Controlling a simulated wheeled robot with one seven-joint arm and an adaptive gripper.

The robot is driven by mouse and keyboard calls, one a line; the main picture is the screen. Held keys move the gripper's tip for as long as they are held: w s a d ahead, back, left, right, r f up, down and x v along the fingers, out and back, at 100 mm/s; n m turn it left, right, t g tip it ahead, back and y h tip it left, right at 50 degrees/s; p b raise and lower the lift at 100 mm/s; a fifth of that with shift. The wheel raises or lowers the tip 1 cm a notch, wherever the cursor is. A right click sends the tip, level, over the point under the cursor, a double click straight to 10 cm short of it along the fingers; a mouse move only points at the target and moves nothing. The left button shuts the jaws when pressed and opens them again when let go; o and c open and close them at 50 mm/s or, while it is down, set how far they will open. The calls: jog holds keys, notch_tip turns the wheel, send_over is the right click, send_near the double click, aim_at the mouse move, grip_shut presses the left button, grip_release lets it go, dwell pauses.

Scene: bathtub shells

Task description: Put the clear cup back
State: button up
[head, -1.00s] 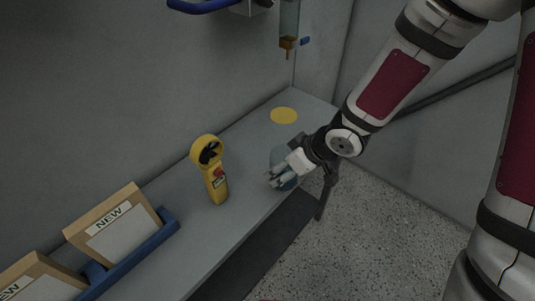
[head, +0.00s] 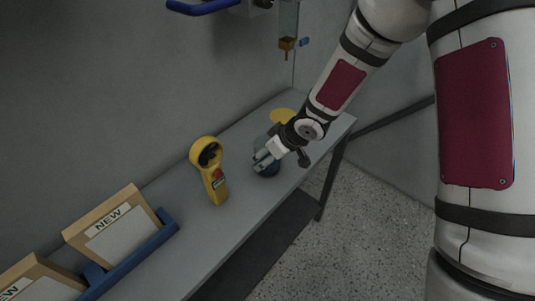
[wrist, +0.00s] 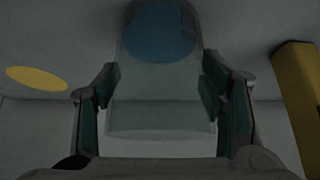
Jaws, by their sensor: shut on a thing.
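The clear cup (wrist: 160,100) is between my gripper's two fingers in the wrist view, a see-through body with a blue round area at its far end. In the head view the cup (head: 267,171) is a small bluish shape, mostly hidden by my gripper (head: 264,160). My gripper (wrist: 160,105) is shut on the cup, over the grey bench. I cannot tell whether the cup touches the bench. A flat yellow disc (head: 282,116) lies on the bench behind my gripper; it also shows at the left of the wrist view (wrist: 37,78).
A yellow handheld meter (head: 211,170) stands on the bench (head: 240,205), left of my gripper. A blue rack (head: 150,243) with framed "NEW" boards is at the lower left. A dispenser hangs on the wall (head: 288,30). Bench between meter and cup is clear.

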jog(key=shift+f, duration=0.15)
jog(key=o, duration=1.3)
jog(key=shift+c, duration=0.2)
jog(key=shift+r, duration=0.25)
jog(key=p+v, duration=0.5)
jog(key=v, duration=0.7)
